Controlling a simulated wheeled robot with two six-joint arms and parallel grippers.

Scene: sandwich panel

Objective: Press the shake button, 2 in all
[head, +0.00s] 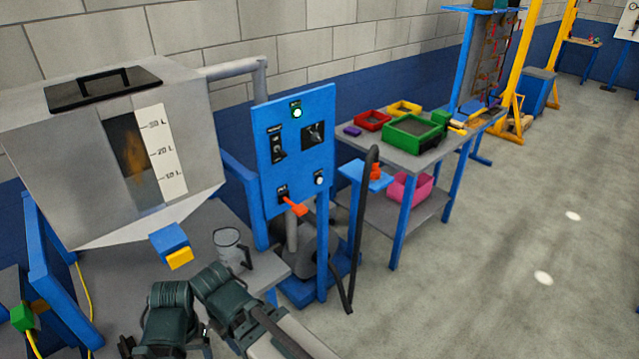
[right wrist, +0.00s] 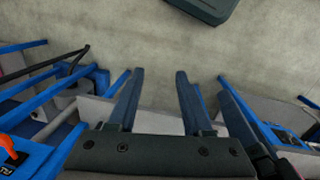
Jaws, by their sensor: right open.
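The blue control panel (head: 297,150) stands upright beside the grey tank in the head view. It bears a lit green lamp or button (head: 297,113), two dark switch plates, an orange lever (head: 293,206) at the lower left and a small white round button (head: 319,177) at the lower right. The labels are too small to read, so I cannot tell which is the shake button. My right gripper (right wrist: 154,78) is open and empty in the right wrist view, with bare floor beyond its fingertips. An orange lever (right wrist: 8,145) shows at that view's lower left.
The grey tank (head: 70,145) has a level scale and a blue-and-yellow outlet (head: 172,245) above a bench. A metal mug (head: 230,248) stands on the bench. A side table holds coloured bins (head: 385,136).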

